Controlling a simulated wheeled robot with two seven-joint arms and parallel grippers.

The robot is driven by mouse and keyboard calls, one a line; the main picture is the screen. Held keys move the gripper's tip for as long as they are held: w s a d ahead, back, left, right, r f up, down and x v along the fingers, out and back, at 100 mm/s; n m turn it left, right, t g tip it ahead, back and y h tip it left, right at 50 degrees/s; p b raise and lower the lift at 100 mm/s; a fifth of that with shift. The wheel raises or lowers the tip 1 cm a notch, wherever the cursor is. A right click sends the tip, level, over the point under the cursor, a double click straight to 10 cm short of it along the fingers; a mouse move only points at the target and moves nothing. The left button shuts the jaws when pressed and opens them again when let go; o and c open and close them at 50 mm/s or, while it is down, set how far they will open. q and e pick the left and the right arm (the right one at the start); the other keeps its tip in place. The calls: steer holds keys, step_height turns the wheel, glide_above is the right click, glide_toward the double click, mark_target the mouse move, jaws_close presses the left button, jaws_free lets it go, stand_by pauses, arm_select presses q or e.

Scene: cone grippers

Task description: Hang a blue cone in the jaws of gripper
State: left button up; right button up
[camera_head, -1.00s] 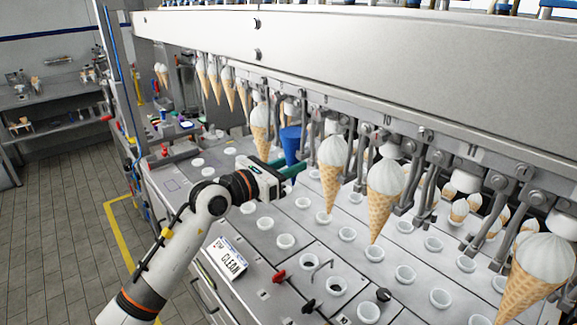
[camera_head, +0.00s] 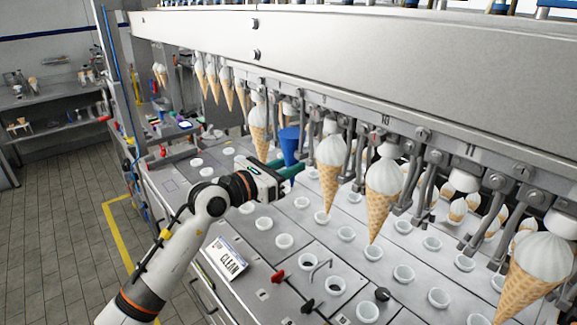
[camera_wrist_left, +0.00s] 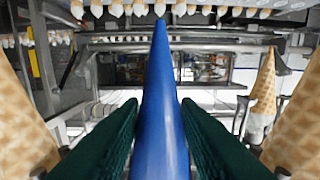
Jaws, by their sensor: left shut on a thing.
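The blue cone (camera_head: 289,146) is upright in the row of hanging ice cream cones, wide end up, between two filled cones. In the left wrist view the blue cone (camera_wrist_left: 161,110) lies between two dark green fingers. My left gripper (camera_head: 287,170) is shut on the cone's lower part, reaching in from the left. The machine jaws above the blue cone are partly hidden, and I cannot tell whether they touch it. My right gripper is not in view.
Filled cones (camera_head: 331,170) hang on both sides of the blue cone, close to my left gripper; a larger one (camera_head: 384,195) hangs further right. Below is a steel deck with white cups (camera_head: 284,241), red and black knobs, and a CLEAN sign (camera_head: 226,258).

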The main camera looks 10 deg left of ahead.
arm_select(q)
steer(key=shift+f+b, duration=0.3)
steer(key=shift+f, duration=0.15)
stand_by(0.6)
steer(key=o, duration=1.3)
steer(key=shift+c, duration=0.2)
steer(key=v, duration=0.9)
stand_by(0.6)
